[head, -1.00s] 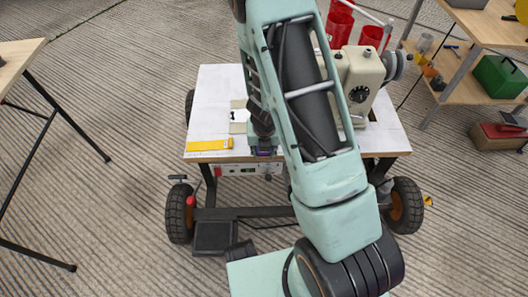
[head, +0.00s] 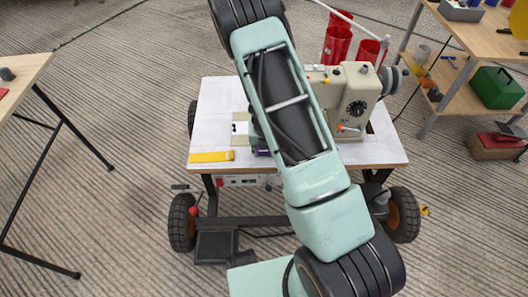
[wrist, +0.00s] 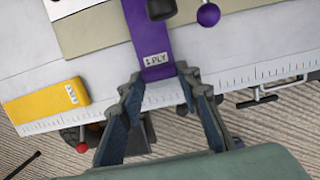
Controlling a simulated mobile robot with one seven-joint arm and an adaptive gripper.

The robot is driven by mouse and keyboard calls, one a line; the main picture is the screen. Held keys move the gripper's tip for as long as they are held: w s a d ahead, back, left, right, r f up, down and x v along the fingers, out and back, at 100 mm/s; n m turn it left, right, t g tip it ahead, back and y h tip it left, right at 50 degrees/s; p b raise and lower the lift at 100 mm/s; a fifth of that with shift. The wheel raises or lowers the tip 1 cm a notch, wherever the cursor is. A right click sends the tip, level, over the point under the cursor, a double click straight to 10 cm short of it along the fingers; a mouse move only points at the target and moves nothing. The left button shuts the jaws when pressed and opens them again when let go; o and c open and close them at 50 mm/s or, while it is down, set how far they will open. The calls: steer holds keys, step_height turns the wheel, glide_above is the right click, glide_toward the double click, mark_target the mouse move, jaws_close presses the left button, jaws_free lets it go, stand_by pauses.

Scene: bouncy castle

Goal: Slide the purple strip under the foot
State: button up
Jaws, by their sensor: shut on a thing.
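The purple strip (wrist: 157,45) lies over the white table top in the wrist view, with a "1 PLY" label on its near end. My gripper (wrist: 161,78) is shut on this near end at the table's front edge. The strip runs away from me to the top of the view, where a dark rounded part and a purple ball (wrist: 208,14) stand over or beside it. I cannot tell whether the dark part is the foot. In the head view a small purple bit (head: 263,153) shows beside my arm, which hides my gripper and the foot. The sewing machine (head: 352,95) stands at the right.
A yellow strip (head: 212,157) lies at the table's front left; it also shows in the wrist view (wrist: 45,100). The wheeled white table (head: 215,100) has free room at its left. Red cups (head: 337,45) stand behind the machine. A wooden bench (head: 20,75) is at the left.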

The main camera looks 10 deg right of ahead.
steer(key=shift+w, duration=0.2)
steer(key=shift+s+f, duration=0.1)
steer(key=shift+s, duration=0.05)
stand_by(0.4)
steer(key=o, duration=0.9)
steer(key=shift+o, duration=0.2)
step_height(320, 180, up, 12)
steer(key=s, duration=0.2)
steer(key=shift+s+a, duration=0.2)
steer(key=shift+w+f, duration=0.1)
